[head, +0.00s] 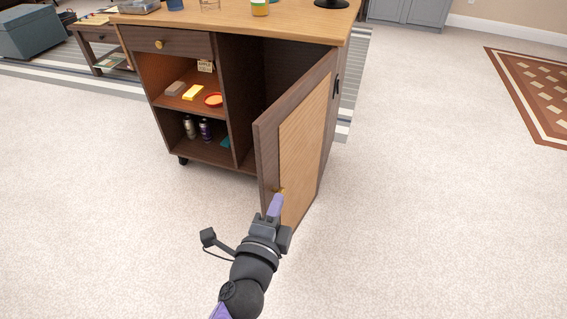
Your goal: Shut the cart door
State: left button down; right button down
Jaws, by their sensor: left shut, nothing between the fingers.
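The cart (231,90) is a dark brown wooden cabinet with a light wood top, in the upper middle of the head view. Its door (302,125), a dark frame with a light ribbed panel, stands wide open, swung out toward me from the cart's right side. A small brass knob (281,190) sits near the door's free edge, low down. My left gripper (275,202) is shut and empty, its purple fingertips right at the knob; I cannot tell if they touch. My right gripper is not in view.
A drawer (168,41) above is closed. Several items stand on the top. Carpet (430,220) is clear to the right and front; a patterned rug (540,95) lies far right.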

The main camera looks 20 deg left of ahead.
aim_at(274, 159)
pick_arm(q)
jog(key=shift+w+a+f, duration=0.1)
jog(key=shift+w+a, duration=0.55)
jog(key=shift+w, duration=1.3)
jog(key=shift+w+a+f, duration=0.15)
jog(key=shift+w+a, duration=0.55)
jog(key=shift+w, duration=1.3)
jog(key=shift+w+a+f, duration=0.1)
jog(key=shift+w+a, duration=0.55)
jog(key=shift+w, duration=1.3)
